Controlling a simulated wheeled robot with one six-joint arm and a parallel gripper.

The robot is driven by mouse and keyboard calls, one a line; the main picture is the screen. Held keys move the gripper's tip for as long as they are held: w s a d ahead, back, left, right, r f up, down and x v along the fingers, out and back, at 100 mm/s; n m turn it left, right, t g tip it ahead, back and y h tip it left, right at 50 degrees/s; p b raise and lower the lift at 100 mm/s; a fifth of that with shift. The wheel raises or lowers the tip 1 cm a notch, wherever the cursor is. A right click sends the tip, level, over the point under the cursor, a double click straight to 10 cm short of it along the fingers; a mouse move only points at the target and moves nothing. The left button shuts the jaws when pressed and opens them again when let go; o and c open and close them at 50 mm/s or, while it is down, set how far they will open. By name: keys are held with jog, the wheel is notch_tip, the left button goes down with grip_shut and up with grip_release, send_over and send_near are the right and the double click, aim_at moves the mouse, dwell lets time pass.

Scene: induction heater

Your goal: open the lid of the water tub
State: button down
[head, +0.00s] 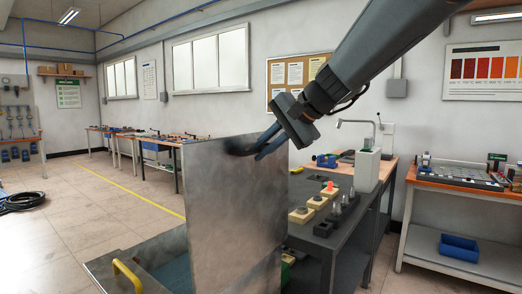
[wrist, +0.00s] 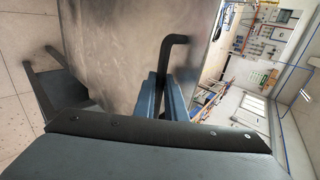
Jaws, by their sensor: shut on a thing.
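My gripper (head: 262,150) is at the upper part of the lid. In the wrist view its blue fingers (wrist: 164,96) are shut on the dark, bent lid handle (wrist: 168,52).
A dark workbench (head: 318,243) with several small blocks and parts stands right behind the lid. Another bench (head: 465,185) is at the far right.

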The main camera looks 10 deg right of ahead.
jog(key=c, duration=1.8)
grip_release()
jog(key=shift+f, duration=0.65)
jog(key=shift+r, duration=0.25)
jog(key=shift+r, duration=0.1)
jog(key=b+v, duration=0.1)
jog(key=v, duration=0.6)
jog(key=shift+s+d+r, duration=0.15)
jog(key=shift+r, duration=0.05)
jog(key=s+d+f+n+g+h, duration=0.2)
jog(key=s+f, duration=0.2)
jog(key=f, duration=0.8)
jog(key=s+d+f+n+g+h, duration=0.15)
jog(key=s+f, duration=0.25)
jog(key=f, duration=0.8)
jog(key=s+d+f+n+g+h, duration=0.1)
jog(key=s+f, duration=0.3)
jog(key=f, duration=0.1)
jog(key=s+d+f+n+g+h, duration=0.1)
jog(key=s+f+n, duration=0.1)
jog(key=s+f, duration=0.3)
jog(key=s+d+f+n+g+h, duration=0.1)
jog(key=s+f+n+h, duration=0.1)
jog(key=s+f, duration=0.3)
jog(key=shift+s+d+f, duration=0.15)
jog(key=shift+s+f, duration=0.05)
